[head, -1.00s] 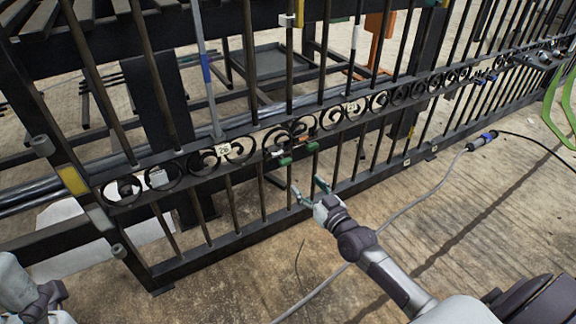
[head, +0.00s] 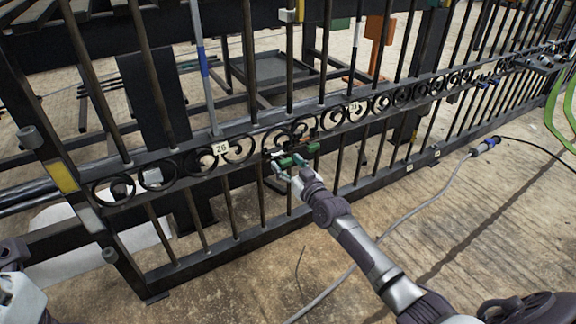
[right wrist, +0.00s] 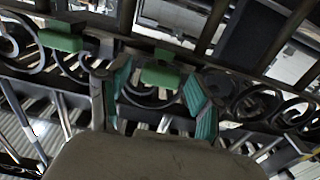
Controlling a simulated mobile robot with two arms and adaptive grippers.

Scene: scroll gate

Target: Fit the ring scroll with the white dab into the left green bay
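My right gripper (head: 285,165) is at the scroll band of the dark gate, in front of two small green parts. In the right wrist view its teal-padded fingers (right wrist: 158,95) are apart, one on each side of a green block (right wrist: 161,74) and the dark ring scroll (right wrist: 150,96) below it. I cannot tell whether the fingers touch it. A second green block (right wrist: 61,39) is to the left. In the head view, one green block (head: 308,148) shows right of the gripper. I cannot make out the white dab.
The gate's band of dark scrolls (head: 160,178) runs across the view between vertical bars. White number tags (head: 221,148) hang on it. A grey cable (head: 440,193) lies on the wooden floor (head: 470,220). Free floor is in front of the gate.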

